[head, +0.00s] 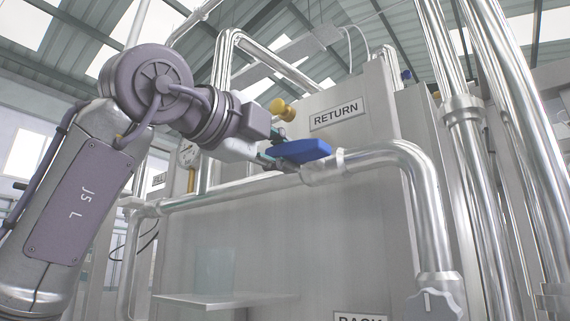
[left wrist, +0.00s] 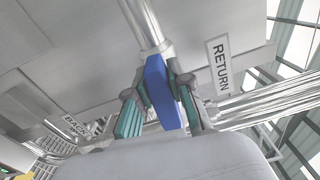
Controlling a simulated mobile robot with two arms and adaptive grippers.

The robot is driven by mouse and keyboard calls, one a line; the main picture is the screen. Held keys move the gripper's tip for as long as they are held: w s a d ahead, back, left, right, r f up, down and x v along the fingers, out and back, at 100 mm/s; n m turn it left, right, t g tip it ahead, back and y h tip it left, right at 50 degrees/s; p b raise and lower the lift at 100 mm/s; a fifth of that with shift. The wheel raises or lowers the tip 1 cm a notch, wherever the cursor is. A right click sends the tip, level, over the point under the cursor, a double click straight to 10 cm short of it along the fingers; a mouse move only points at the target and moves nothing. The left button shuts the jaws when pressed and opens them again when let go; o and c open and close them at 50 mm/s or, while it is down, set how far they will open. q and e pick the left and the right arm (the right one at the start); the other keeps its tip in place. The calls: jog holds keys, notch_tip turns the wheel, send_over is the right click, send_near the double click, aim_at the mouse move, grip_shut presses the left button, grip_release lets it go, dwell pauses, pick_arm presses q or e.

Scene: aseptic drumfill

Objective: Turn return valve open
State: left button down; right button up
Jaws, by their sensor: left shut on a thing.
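The return valve has a blue handle (head: 302,151) on a steel valve body (head: 322,169) in a horizontal pipe, below the RETURN sign (head: 337,114). My left gripper (head: 280,149) reaches it from the left and is shut on the handle. In the left wrist view the blue handle (left wrist: 161,92) stands between the two green-padded fingers of my left gripper (left wrist: 155,90). There the handle looks roughly in line with the steel pipe (left wrist: 143,24) behind it. The handle's exact angle is hard to tell in the head view. My right gripper is not in view.
A yellow knob (head: 283,110) sits just above my left gripper. Tall steel pipes (head: 465,130) stand further right. A shelf (head: 225,299) lies below.

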pick_arm(q)
jog(key=shift+f+n+b, duration=0.1)
jog(key=shift+n+b, duration=0.25)
jog(key=shift+n, duration=0.25)
jog(key=c, duration=1)
grip_release()
jog(key=shift+a, duration=0.1)
jog(key=shift+c, duration=0.2)
jog(key=v, duration=1.2)
